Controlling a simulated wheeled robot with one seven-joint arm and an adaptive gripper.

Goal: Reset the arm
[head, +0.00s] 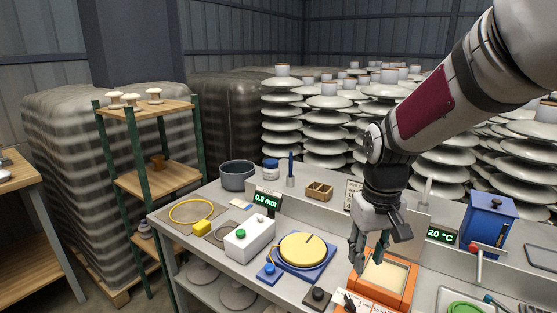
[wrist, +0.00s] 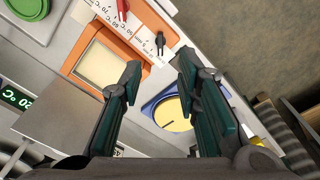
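My arm comes in from the upper right of the head view and bends down over the workbench (head: 215,235). My gripper (head: 372,258) points down above the bench, beside the orange-framed tray (head: 409,287). In the wrist view my gripper (wrist: 155,75) has its two dark green finger pads wide apart with nothing between them. The orange frame (wrist: 78,62) lies to the left of the fingers there. The blue base with the yellow disc (wrist: 170,113) shows between and beyond them.
A white box with a green button (head: 250,238), a yellow disc on a blue base (head: 303,250) and a blue box with a red-handled lever (head: 487,222) stand on the bench. Insulator stacks (head: 325,130) rise behind. A shelf with mushroom-shaped pieces (head: 153,95) stands left.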

